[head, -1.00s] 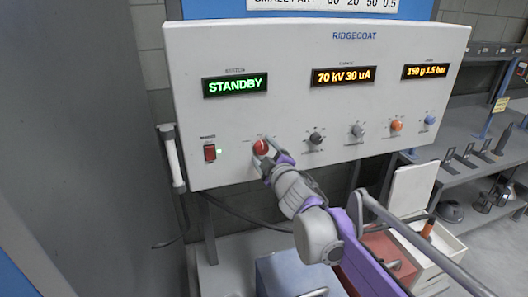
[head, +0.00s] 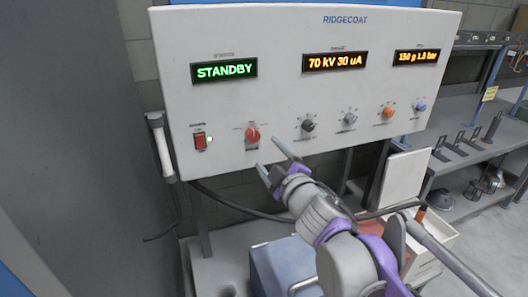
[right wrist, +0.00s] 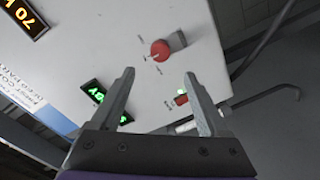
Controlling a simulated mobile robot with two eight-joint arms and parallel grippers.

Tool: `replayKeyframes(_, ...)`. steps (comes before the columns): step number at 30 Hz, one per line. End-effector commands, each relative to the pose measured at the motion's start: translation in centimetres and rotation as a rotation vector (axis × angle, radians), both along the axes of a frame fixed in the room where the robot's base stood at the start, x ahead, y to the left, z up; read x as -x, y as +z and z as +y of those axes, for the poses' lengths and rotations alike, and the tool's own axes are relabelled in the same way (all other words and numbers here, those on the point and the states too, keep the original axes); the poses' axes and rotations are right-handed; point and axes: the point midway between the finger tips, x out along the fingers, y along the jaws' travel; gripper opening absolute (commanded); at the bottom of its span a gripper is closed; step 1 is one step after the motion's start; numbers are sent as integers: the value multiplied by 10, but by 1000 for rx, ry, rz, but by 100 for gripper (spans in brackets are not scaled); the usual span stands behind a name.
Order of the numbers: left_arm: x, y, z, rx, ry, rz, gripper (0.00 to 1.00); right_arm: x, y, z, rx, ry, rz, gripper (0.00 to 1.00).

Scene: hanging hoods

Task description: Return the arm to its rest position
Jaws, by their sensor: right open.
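The green display (head: 224,71) reads STANDBY. My right arm comes in from the lower right. My left gripper is out of view.
A red rocker switch (head: 201,141) and several other knobs line the panel. A white handle (head: 160,145) hangs at its left edge. A blue box (head: 280,268) and a white bin (head: 432,240) stand below. A grey shelf (head: 470,150) with metal parts is at right.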

Motion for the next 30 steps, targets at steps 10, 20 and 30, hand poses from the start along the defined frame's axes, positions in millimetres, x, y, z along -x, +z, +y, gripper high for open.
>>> replayKeyframes(10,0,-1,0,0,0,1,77,7,1,-3,0,0,0,78)
replayKeyframes(20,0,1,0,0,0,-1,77,31,-44,-64,-128,-220,156,78)
replayKeyframes(30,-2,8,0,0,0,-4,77,180,-222,-158,-507,-713,737,78)
